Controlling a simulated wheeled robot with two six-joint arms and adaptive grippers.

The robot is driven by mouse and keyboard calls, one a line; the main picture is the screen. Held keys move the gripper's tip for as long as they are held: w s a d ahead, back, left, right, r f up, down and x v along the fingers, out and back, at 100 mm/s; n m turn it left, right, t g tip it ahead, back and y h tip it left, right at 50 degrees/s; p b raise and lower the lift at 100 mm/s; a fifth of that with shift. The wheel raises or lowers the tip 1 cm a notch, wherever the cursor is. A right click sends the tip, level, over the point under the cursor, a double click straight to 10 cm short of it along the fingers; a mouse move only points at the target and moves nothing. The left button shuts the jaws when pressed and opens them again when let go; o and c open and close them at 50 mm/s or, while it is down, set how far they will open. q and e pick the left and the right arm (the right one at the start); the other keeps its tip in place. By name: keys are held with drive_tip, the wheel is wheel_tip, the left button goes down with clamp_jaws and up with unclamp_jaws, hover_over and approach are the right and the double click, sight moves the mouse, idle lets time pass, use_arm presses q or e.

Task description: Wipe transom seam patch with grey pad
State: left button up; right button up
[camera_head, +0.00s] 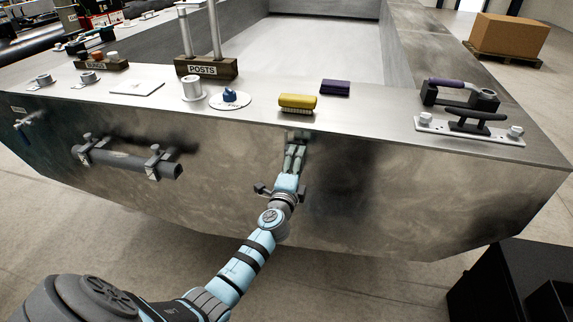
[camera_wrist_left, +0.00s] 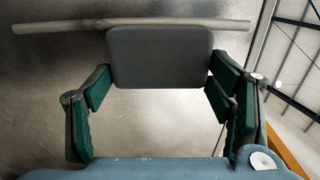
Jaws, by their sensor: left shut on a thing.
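My left gripper (camera_head: 297,152) reaches up to the upright transom face (camera_head: 235,170), just below its top edge. In the left wrist view this gripper (camera_wrist_left: 160,85) is shut on the grey pad (camera_wrist_left: 158,57), a flat rounded rectangle held between its green-lined fingers. A long pale raised seam (camera_wrist_left: 60,26) runs across the metal behind the pad's upper edge, and the pad hides its middle. I cannot tell whether the pad touches the metal. A dark smudge (camera_head: 345,175) lies on the transom right of the gripper. My right gripper is not in view.

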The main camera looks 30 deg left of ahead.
use_arm(q)
drive_tip(key=shift+w+d, duration=0.15)
drive_tip(key=shift+d, duration=0.35)
drive_tip(key=p+v, duration=0.1)
drive_tip(key=v, duration=0.5)
drive_tip(key=shift+p, duration=0.3)
drive_tip(key=v, duration=0.3)
